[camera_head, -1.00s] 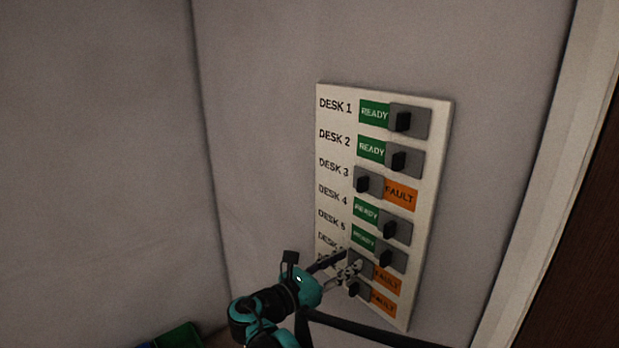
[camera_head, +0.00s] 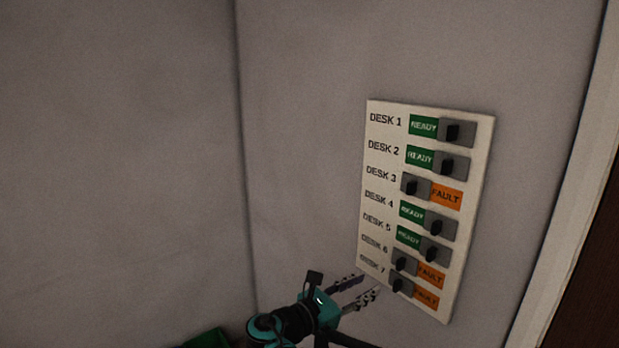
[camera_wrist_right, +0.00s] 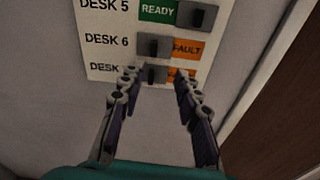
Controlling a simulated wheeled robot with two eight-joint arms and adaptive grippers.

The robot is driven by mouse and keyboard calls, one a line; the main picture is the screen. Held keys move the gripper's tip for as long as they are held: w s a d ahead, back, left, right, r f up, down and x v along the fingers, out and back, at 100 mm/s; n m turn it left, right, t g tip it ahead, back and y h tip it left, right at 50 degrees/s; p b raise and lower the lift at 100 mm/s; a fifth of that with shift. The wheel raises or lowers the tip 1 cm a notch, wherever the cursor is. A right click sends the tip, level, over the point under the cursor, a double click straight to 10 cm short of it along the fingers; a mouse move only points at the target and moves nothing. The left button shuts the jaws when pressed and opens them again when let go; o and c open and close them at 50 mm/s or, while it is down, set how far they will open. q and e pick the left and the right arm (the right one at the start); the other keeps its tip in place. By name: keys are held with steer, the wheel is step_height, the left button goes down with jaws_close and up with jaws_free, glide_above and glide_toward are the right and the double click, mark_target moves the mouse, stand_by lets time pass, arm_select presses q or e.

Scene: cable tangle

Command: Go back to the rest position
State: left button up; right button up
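My right gripper (camera_head: 362,290) is in front of the lower left edge of a white switch board (camera_head: 383,148) on the wall. Its two fingers are spread with nothing between them, and it looks apart from the board. In the right wrist view the open fingers (camera_wrist_right: 156,80) flank the Desk 7 slider (camera_wrist_right: 153,74), which lies beyond them. The sliders of Desks 1, 2, 4 and 5 stand at the right beside green READY labels. Those of Desks 3, 6 and 7 stand at the left beside orange FAULT labels. My left gripper is not in view.
The grey wall (camera_head: 310,150) is bare to the left of the board. A pale door frame (camera_head: 565,200) and a dark brown panel (camera_head: 590,280) stand at the right. A green object (camera_head: 208,339) shows at the bottom edge.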

steer(key=s+d+f+m+g+y, duration=0.4)
steer(key=s+d+f+m+y, duration=0.2)
steer(key=s+d+f+m, duration=0.45)
steer(key=s+a+f+m+y, duration=0.2)
steer(key=s+f+m+y, duration=0.1)
steer(key=s+m, duration=0.3)
steer(key=s+a+f+m+y, duration=0.2)
steer(key=s+f+m+y, duration=0.1)
steer(key=s+m, duration=0.3)
steer(key=shift+f+m+t+y, duration=0.2)
steer(key=shift+m+t+y, duration=0.2)
steer(key=shift+m+y, duration=0.5)
steer(key=shift+d, duration=0.15)
